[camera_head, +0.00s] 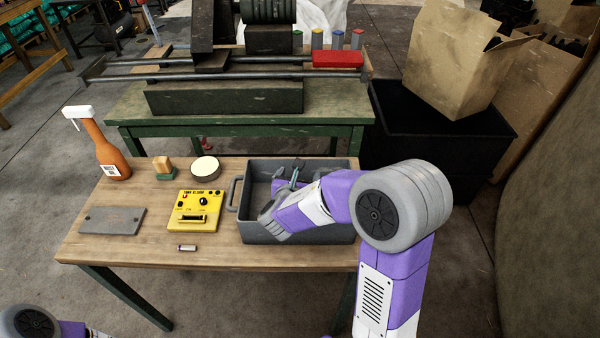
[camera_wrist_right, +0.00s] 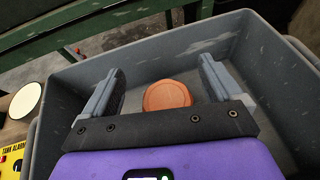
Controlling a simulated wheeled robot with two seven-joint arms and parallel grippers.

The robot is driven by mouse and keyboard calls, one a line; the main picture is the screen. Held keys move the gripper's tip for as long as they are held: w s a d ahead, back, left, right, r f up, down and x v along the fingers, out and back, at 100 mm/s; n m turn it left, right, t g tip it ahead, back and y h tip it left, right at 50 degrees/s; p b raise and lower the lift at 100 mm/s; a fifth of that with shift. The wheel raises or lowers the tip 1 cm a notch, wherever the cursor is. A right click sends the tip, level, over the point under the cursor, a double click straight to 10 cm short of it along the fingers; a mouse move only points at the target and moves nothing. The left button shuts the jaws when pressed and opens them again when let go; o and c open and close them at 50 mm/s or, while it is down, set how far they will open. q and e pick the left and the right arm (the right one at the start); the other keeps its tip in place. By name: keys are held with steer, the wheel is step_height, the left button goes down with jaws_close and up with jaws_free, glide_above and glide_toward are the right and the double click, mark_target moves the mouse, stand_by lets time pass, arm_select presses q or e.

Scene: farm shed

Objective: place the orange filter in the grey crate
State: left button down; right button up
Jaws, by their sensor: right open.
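The orange filter (camera_wrist_right: 167,95) is a round orange disc in the right wrist view. It lies inside the grey crate (camera_wrist_right: 75,88), seemingly on its floor. In the head view the filter is hidden behind my right arm. The grey crate (camera_head: 338,165) stands at the right end of the wooden table. My right gripper (camera_wrist_right: 161,76) is open, reaching down into the crate, with its fingers to either side of the filter; a gap shows between the filter and the left finger. My left gripper is out of the picture; only part of that arm shows at the lower left.
On the wooden table (camera_head: 150,254) are an orange spray bottle (camera_head: 112,156), a yellow tank alarm box (camera_head: 194,212), a grey plate (camera_head: 112,221), a round white-topped item (camera_head: 205,168), a small block and a small cylinder (camera_head: 187,247). A green bench (camera_head: 128,104) stands behind.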

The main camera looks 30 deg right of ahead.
steer(key=p+v, duration=0.2)
steer(key=v, duration=0.8)
steer(key=shift+s, duration=0.2)
